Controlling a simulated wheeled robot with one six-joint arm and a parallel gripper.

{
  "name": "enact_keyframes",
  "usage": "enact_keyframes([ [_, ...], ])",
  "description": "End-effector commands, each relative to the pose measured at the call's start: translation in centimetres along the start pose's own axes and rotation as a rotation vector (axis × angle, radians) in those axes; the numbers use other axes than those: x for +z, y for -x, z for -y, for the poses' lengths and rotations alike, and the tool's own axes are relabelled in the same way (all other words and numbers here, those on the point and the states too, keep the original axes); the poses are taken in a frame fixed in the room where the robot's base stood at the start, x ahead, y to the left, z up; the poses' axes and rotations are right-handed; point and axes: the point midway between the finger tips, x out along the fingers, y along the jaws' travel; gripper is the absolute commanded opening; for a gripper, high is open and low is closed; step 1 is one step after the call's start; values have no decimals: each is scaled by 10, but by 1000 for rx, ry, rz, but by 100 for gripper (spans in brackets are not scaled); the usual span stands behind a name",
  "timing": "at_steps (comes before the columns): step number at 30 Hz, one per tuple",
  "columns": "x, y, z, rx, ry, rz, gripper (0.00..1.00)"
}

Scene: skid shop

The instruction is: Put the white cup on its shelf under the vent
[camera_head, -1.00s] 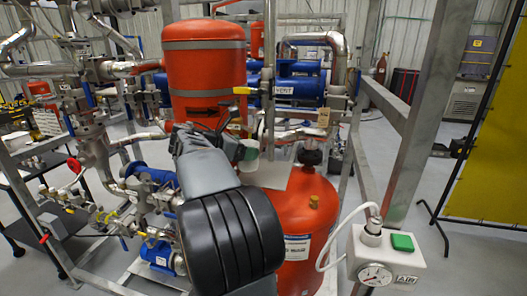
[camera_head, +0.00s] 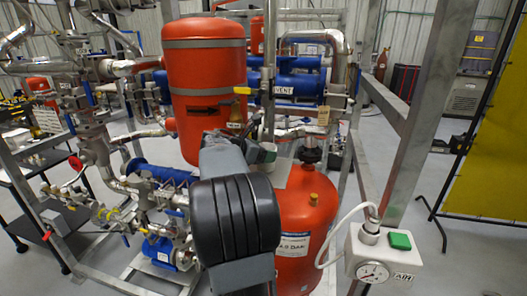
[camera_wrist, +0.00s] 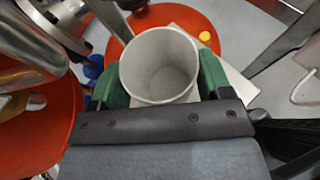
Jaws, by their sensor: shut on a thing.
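My gripper (camera_wrist: 160,88) has green fingers shut on the white cup (camera_wrist: 160,62). The cup is upright, and its open top and empty inside show in the wrist view. A pale flat plate (camera_wrist: 238,86), which looks like the shelf, shows below and around the cup; the gap between them cannot be judged. In the head view the cup (camera_head: 268,152) is small and partly hidden by my arm, in front of and below the blue pipe with the VENT label (camera_head: 284,91). The plate (camera_head: 282,176) shows just below the cup there, mostly covered.
A red tank (camera_head: 306,226) with a yellow cap stands below the plate. A taller red tank (camera_head: 205,75) is left of my arm. Grey frame posts (camera_head: 425,110) stand to the right, with a white gauge box (camera_head: 383,255) in front. Pipes and valves crowd the left.

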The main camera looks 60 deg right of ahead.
Motion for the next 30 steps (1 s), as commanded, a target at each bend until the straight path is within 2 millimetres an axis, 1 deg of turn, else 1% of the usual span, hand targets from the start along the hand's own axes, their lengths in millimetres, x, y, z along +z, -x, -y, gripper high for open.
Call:
enact_keyframes([
  [5, 0, 0, 0, 0, 0, 0, 49],
  [10, -4, -2, 0, -1, 0, 0, 49],
  [11, -3, -1, 0, -1, 0, 0, 74],
  [18, -3, -1, 0, -1, 0, 0, 97],
  [26, -1, 0, 0, -1, -1, 0, 97],
  [28, 1, 2, 0, 0, -1, 0, 97],
  [30, 0, 10, 0, 1, -1, 1, 97],
])
